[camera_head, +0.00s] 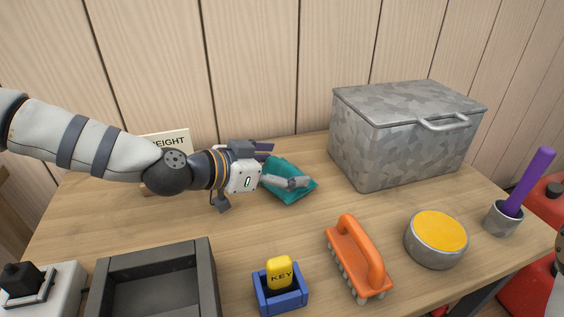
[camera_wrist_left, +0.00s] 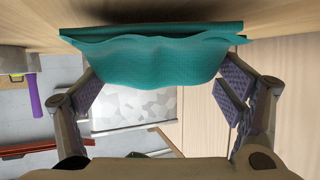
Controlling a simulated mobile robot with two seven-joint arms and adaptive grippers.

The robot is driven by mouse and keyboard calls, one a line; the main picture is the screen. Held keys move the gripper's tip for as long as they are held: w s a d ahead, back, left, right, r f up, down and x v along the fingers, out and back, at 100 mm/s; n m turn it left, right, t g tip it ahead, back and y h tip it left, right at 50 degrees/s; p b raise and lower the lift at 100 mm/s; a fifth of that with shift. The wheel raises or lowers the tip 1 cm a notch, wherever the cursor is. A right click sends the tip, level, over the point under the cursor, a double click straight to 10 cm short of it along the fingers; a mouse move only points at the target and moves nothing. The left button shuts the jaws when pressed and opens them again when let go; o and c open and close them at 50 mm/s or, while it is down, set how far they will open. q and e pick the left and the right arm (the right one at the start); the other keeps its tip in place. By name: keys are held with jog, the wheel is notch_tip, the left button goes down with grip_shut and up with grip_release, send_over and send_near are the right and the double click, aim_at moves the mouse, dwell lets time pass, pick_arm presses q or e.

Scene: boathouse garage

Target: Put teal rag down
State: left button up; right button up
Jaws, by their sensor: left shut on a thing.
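The teal rag (camera_head: 289,187) is a folded cloth at the middle of the workbench in the head view. My left gripper (camera_head: 285,170) reaches in from the left and is shut on it. In the left wrist view the rag (camera_wrist_left: 150,62) sags between the two fingers of my left gripper (camera_wrist_left: 163,88), which stand at its left and right sides. Whether the rag's lower edge touches the bench top cannot be told. My right gripper is not in view.
A grey metal box (camera_head: 390,150) stands behind right on the workbench (camera_head: 185,222). In front are a dark tray (camera_head: 207,280), a blue holder (camera_head: 281,298) with a yellow key block (camera_head: 280,270), an orange brush (camera_head: 350,255), a yellow-topped tin (camera_head: 437,245) and a cup (camera_head: 502,220). Bare wood surrounds the rag.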

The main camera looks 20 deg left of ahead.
pick_arm(q)
jog(key=shift+f, duration=0.45)
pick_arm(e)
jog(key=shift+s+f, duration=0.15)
pick_arm(q)
jog(key=shift+f, duration=0.25)
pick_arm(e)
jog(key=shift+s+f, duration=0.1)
pick_arm(q)
jog(key=o, duration=1)
jog(key=v, duration=0.6)
jog(key=shift+s+a+r, duration=0.2)
jog(key=shift+a+r, duration=0.05)
jog(key=shift+s+a+r, duration=0.1)
jog(key=shift+s+a, duration=0.1)
jog(key=shift+s, duration=0.2)
